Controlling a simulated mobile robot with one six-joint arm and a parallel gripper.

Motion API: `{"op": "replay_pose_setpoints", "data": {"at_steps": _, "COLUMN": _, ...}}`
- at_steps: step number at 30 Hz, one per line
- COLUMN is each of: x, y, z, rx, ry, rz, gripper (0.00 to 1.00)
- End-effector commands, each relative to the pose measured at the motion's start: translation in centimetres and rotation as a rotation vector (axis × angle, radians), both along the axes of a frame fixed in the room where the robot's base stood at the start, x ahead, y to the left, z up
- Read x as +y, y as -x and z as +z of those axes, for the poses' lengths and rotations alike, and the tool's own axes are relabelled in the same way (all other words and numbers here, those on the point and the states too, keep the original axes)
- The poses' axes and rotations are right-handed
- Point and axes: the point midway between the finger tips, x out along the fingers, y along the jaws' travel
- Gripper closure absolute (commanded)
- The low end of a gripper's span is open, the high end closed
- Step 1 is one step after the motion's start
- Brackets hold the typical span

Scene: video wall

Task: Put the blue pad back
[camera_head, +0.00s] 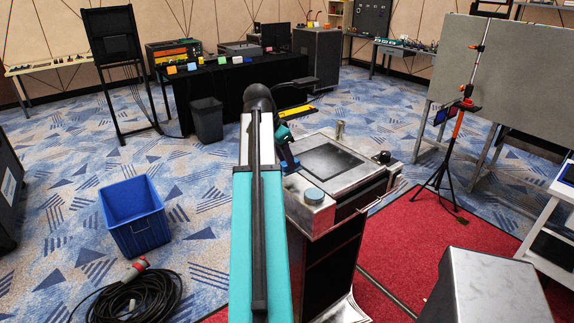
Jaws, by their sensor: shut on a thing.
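My arm reaches forward from the bottom centre and bends down over a metal-topped cart (350,205). My gripper (289,163) is small and partly hidden behind my own arm, low over the cart's left edge. It is shut on a small blue thing that I take for the blue pad; its outline is hard to tell from the gripper. A row of small coloured pads (222,60) lies along the front of a black-draped table (240,85) at the back. One of these pads (192,66) looks light blue.
A blue bin (135,217) and a coiled cable (135,295) lie on the floor at left. A tripod (440,175) stands on red carpet at right.

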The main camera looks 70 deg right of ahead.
Motion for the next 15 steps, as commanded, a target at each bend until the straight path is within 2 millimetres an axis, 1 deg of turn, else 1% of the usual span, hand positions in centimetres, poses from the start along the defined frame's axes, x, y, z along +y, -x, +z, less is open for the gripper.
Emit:
{"op": "replay_pose_setpoints", "data": {"at_steps": 10, "x": -0.10, "y": -0.04, "z": -0.01, "rx": 0.000, "ry": 0.000, "rz": 0.000, "gripper": 0.94}}
{"op": "replay_pose_setpoints", "data": {"at_steps": 15, "x": -0.93, "y": -0.33, "z": -0.02, "rx": 0.001, "ry": 0.000, "rz": 0.000, "gripper": 0.94}}
